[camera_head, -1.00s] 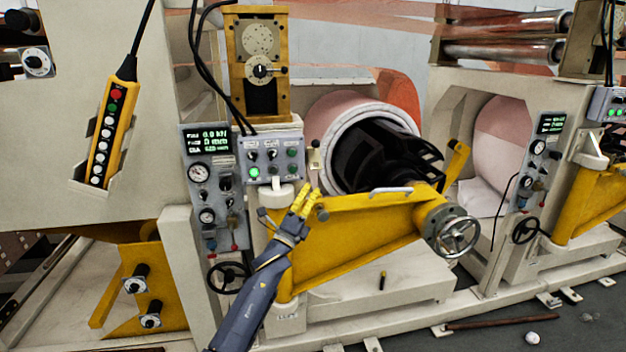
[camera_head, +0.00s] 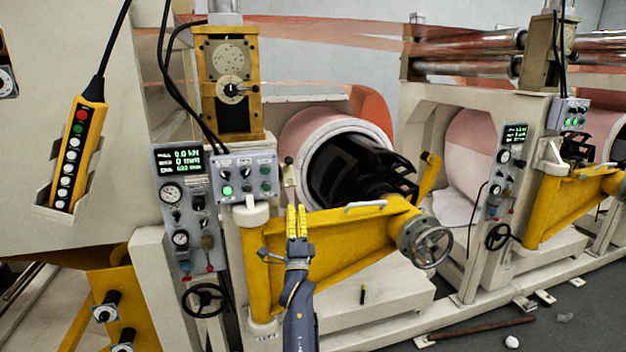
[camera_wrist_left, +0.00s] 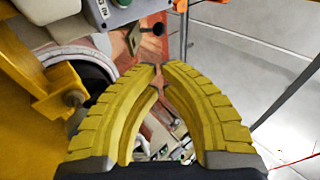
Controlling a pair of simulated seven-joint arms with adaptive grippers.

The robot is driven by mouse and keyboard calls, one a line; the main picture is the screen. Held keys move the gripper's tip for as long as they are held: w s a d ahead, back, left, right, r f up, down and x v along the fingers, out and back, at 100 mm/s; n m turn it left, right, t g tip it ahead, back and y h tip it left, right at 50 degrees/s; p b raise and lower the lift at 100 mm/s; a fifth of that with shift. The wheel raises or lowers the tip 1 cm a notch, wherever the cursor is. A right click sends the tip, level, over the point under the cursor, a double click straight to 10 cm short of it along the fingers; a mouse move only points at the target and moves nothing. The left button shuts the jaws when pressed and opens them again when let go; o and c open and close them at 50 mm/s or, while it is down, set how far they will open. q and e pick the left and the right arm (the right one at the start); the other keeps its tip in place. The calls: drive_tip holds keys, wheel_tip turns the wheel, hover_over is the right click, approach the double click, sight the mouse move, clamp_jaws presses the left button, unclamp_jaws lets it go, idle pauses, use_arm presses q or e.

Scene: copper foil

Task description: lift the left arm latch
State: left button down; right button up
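The yellow swing arm (camera_head: 345,245) reaches across the front of the roll on the left machine. A small upright lever with a dark knob (camera_head: 289,161) stands just right of the grey control box; a dark-knobbed lever (camera_wrist_left: 158,29) also shows beyond the fingertips in the left wrist view. I cannot tell for sure that it is the latch. My left gripper (camera_head: 297,208) points up in front of the swing arm, below that lever and apart from it in the picture. In the left wrist view its yellow fingertips (camera_wrist_left: 162,66) nearly meet, with nothing between them. My right gripper is not in view.
The control box (camera_head: 244,178) and gauge panel (camera_head: 183,210) stand left of my gripper. A grey handle (camera_head: 365,206) sits on the swing arm, with a handwheel (camera_head: 426,246) at its right end. A yellow pendant (camera_head: 76,155) hangs far left.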

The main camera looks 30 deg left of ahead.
sight(292, 162)
use_arm(q)
drive_tip(key=x, duration=1.4)
drive_tip(key=shift+s+a+r, duration=0.1)
drive_tip(key=shift+a, duration=0.05)
drive_tip(key=shift+w+a+r, duration=0.3)
drive_tip(key=shift+r, duration=0.2)
drive_tip(key=shift+w+a+r, duration=0.3)
drive_tip(key=shift+r, duration=0.2)
